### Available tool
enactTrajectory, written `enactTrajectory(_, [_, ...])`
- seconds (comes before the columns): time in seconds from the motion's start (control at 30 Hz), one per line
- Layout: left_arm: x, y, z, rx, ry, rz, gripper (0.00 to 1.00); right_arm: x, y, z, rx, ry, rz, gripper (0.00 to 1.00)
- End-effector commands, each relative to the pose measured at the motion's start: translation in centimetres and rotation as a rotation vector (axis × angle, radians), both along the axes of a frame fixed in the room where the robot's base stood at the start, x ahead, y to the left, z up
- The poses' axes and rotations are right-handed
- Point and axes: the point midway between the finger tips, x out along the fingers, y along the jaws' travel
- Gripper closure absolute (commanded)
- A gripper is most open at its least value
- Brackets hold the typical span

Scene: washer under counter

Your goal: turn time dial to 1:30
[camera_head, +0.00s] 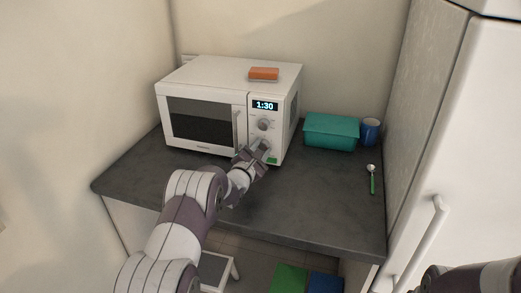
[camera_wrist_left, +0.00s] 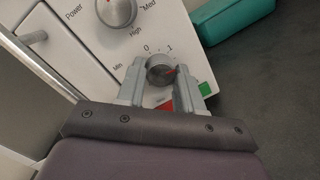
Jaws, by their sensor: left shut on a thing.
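The white microwave (camera_head: 205,75) stands on the dark counter, and its display (camera_head: 265,105) reads 1:30. My left gripper (camera_head: 260,150) is at the lower part of its control panel. In the left wrist view the time dial (camera_wrist_left: 160,70) is a small grey knob with a red pointer and marks 0, 1 and Min around it. My left gripper (camera_wrist_left: 160,75) is shut on this dial, one finger on each side. The power dial (camera_wrist_left: 116,12) is above it, and it also shows in the head view (camera_head: 263,124). The right gripper is not in view.
A green button (camera_wrist_left: 205,89) and a red button (camera_wrist_left: 165,107) are just below the time dial. An orange block (camera_head: 264,73) lies on the microwave. A teal container (camera_head: 331,132), a blue cup (camera_head: 370,131) and a green-handled spoon (camera_head: 372,180) are on the counter (camera_head: 310,215) to the right.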

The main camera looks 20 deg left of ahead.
Motion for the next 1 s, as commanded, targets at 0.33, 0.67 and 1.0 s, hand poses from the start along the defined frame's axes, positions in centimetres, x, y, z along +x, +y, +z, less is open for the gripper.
enactTrajectory(0.33, [0.00, -0.01, -0.06, -0.124, 0.004, 0.001, 0.94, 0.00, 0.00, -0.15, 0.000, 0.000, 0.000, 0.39])
enactTrajectory(0.67, [0.00, -0.01, -0.06, -0.143, 0.005, 0.000, 0.94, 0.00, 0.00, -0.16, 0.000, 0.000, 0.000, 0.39])
enactTrajectory(1.0, [0.00, -0.01, -0.06, -0.142, 0.005, 0.000, 0.53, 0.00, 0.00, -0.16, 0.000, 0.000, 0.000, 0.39])
